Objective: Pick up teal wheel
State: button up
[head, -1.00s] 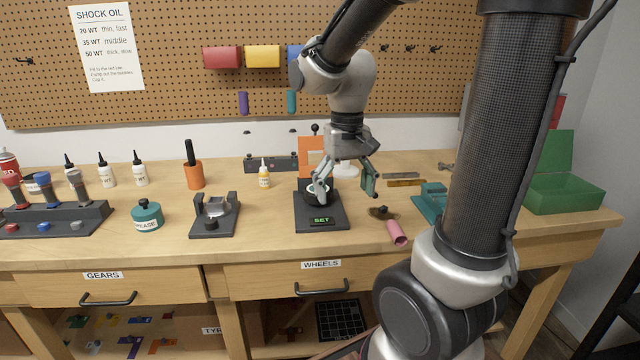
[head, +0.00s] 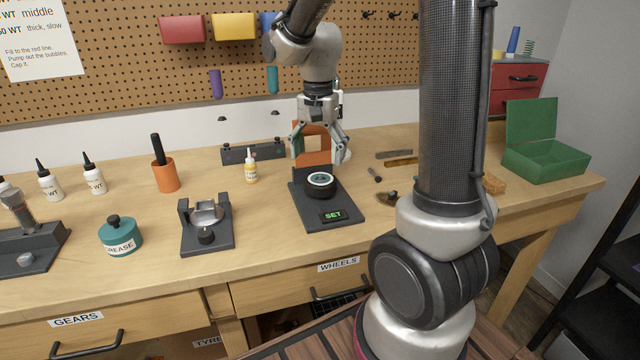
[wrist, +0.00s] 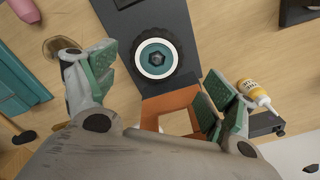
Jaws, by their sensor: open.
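The teal wheel (head: 320,180) shows as a black tyre with a white ring and a teal centre. It lies flat on a dark stand (head: 343,213) whose display reads SET. The wheel also shows in the wrist view (wrist: 156,58), near the top middle. My gripper (head: 321,153) is open and empty, with its fingers pointing down, above and slightly behind the wheel. In the wrist view, the green-padded fingers (wrist: 165,85) are spread wide, and the wheel appears beyond them, untouched.
An orange upright plate (head: 312,140) stands at the back of the stand, close to my fingers. A yellow-labelled bottle (head: 250,168) and a grey fixture (head: 207,225) are to the left. A green open box (head: 545,160) is at the right.

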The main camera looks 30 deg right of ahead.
aim_at(320, 176)
jog(key=f, duration=0.7)
jog(key=shift+s+d+f, duration=0.1)
jog(key=shift+d+f, duration=0.1)
jog(key=shift+f, duration=0.15)
jog(key=c, duration=0.8)
